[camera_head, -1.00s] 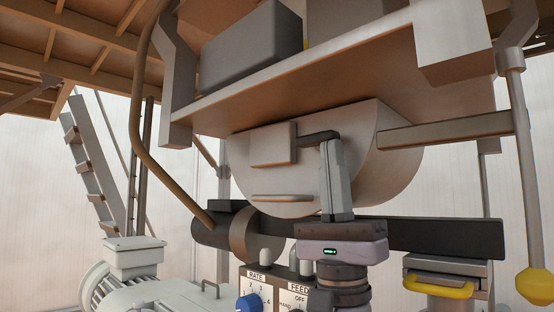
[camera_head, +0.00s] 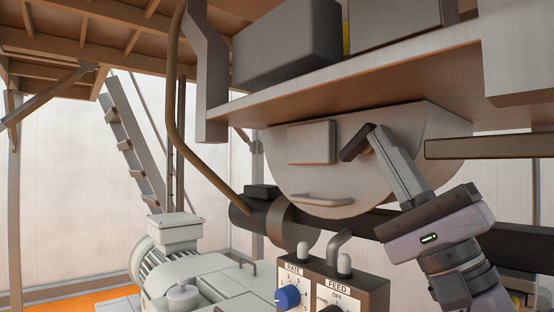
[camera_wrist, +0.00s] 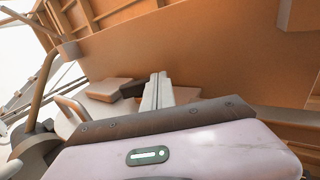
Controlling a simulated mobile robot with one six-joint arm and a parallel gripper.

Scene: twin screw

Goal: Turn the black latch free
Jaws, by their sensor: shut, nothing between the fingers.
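The black latch (camera_head: 357,142) is a short dark bar on the grey rounded end face (camera_head: 400,125) of the trough, just right of a raised rectangular plate (camera_head: 312,143). It slants, its right end higher than its left. My gripper (camera_head: 379,139) reaches up from the lower right, fingers shut and empty, tips against or right beside the latch's upper right end. I cannot tell if they touch. In the wrist view the latch (camera_wrist: 133,90) is left of my fingers (camera_wrist: 157,80), partly hidden, and the plate (camera_wrist: 103,91) is further left.
A handle bar (camera_head: 322,200) is on the face below the plate. A control box (camera_head: 345,285) with a blue knob (camera_head: 288,297) stands below. A dark pipe (camera_head: 400,222) runs behind my gripper. A beam (camera_head: 490,146) juts in at right, and a ledge (camera_head: 370,82) overhangs.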

